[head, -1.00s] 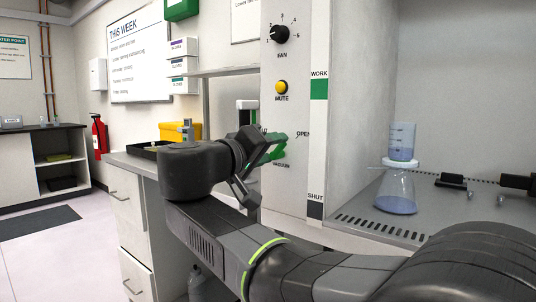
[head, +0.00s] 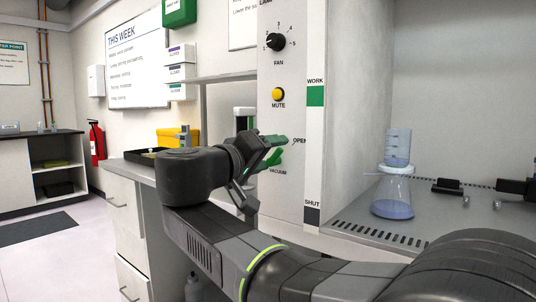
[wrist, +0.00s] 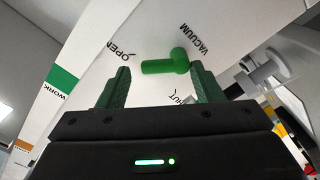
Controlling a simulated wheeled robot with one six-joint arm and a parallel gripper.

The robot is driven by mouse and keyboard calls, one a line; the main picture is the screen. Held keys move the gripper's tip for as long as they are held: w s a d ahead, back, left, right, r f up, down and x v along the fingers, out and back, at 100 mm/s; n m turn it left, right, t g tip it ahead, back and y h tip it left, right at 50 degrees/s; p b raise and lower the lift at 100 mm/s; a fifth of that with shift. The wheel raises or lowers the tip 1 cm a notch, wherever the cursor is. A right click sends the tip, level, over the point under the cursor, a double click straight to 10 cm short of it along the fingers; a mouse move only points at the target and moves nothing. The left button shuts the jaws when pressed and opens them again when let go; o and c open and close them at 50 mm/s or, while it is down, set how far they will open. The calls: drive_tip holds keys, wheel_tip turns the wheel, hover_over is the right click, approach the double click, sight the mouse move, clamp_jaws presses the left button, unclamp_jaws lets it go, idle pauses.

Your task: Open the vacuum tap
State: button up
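The vacuum tap is a bright green lever (wrist: 165,66) on the white panel, between the printed words OPEN and VACUUM in the wrist view. The lever points from its round hub toward the OPEN side. My gripper (wrist: 160,84) is open, with one dark green finger on each side of the lever. The lever lies across the gap near the fingertips; I cannot tell whether either finger touches it. In the head view my gripper (head: 268,152) is at the panel beside the VACUUM label and partly hides the tap.
The panel also carries a black FAN knob (head: 276,42) and a yellow MUTE button (head: 278,94). Right of it, the cabinet holds a flask with a filter funnel (head: 393,190) on a slotted work surface. A yellow box (head: 172,137) stands on the bench at left.

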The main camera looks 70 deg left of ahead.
drive_tip(key=p+v, duration=0.3)
drive_tip(key=v, duration=1)
drive_tip(key=shift+s+d, duration=0.3)
